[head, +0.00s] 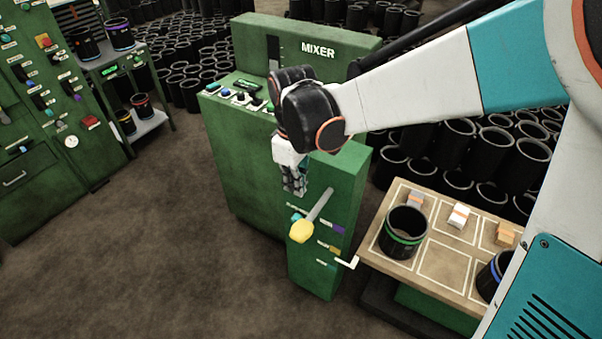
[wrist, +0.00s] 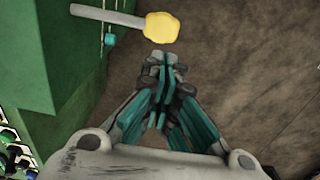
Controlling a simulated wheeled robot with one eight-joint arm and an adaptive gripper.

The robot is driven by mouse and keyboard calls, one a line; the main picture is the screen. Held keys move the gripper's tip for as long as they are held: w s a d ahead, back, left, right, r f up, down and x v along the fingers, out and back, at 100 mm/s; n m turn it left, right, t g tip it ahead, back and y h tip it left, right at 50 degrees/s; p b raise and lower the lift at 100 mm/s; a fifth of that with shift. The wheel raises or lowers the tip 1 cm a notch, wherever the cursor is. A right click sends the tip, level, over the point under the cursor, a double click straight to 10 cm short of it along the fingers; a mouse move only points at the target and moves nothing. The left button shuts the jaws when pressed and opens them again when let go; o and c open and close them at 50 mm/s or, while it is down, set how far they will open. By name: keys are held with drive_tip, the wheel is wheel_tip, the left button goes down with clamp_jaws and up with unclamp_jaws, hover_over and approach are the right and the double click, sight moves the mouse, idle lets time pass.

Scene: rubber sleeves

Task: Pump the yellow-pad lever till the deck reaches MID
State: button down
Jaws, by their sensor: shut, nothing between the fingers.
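The lever is a grey rod with a yellow pad (head: 302,231) at its end, sticking out of the front of a green post below the mixer. The yellow pad also shows in the wrist view (wrist: 162,27), near the top. My gripper (head: 296,190) is shut and empty, pointing down just above the lever and apart from it. In the wrist view its closed fingertips (wrist: 162,62) lie just below the pad in the picture. The deck (head: 430,284) is a wooden top with white outlines, right of the post.
On the deck stand a green-banded black sleeve (head: 404,232), a blue-banded one (head: 492,275) partly behind my arm, and small blocks (head: 460,216). The green mixer (head: 250,150) stands behind. Black sleeves crowd the back. The floor (head: 160,260) at left is clear.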

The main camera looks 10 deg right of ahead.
sight(296, 225)
wheel_tip(296, 225, down, 14)
drive_tip(key=b, duration=0.4)
drive_tip(key=shift+r+b, duration=0.1)
drive_tip(key=shift+b, duration=0.3)
